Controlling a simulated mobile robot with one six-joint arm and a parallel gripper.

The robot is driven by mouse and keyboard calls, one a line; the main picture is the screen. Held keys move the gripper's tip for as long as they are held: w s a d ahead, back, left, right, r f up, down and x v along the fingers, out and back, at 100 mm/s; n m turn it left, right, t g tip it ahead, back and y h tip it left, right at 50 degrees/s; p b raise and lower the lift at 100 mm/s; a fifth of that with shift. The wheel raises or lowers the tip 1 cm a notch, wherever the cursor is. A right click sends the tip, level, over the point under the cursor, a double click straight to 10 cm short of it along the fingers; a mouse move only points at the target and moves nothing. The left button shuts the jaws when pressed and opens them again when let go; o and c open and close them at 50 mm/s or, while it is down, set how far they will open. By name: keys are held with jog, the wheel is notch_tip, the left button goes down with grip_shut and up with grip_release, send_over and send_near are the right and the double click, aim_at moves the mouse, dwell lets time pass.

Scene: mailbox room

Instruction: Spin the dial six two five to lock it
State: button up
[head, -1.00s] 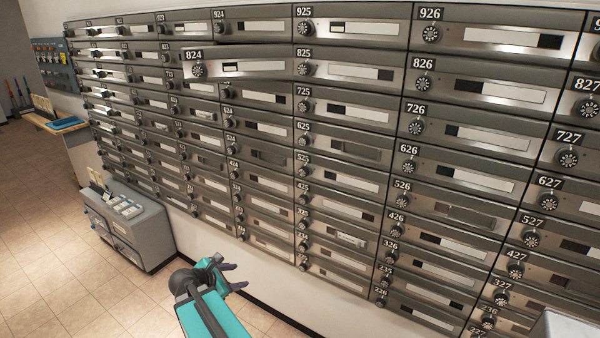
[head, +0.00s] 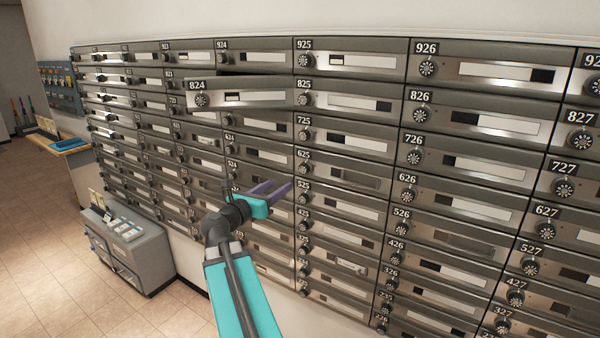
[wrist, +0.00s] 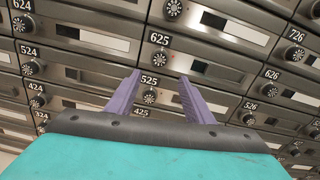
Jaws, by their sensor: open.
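The 625 box has a dark round dial (head: 303,168) at its left end, under its number plate. In the wrist view the 625 dial (wrist: 159,58) shows just beyond and above the fingertips, roughly centred between them. My gripper (head: 281,186) has two purple fingers, spread apart and empty, left of and slightly below the 625 dial in the head view. In the wrist view my gripper (wrist: 160,78) points at the box fronts. The 525 dial (wrist: 150,95) shows between the fingers. I cannot tell the gap to the wall or the dial's setting.
The 824 door (head: 265,97) stands ajar and juts out at the upper left. Rows of closed boxes with dials fill the wall. A grey cabinet (head: 130,240) stands on the floor at left, with open tiled floor beside it.

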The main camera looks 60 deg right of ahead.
aim_at(303, 171)
jog(key=shift+d, duration=0.1)
jog(key=shift+d+p, duration=1.95)
jog(key=shift+d, duration=4.85)
jog(key=c, duration=0.9)
jog(key=shift+d, duration=0.15)
jog(key=shift+c, duration=0.8)
jog(key=shift+f, duration=0.1)
jog(key=shift+m+b, duration=0.3)
jog(key=shift+b, duration=0.3)
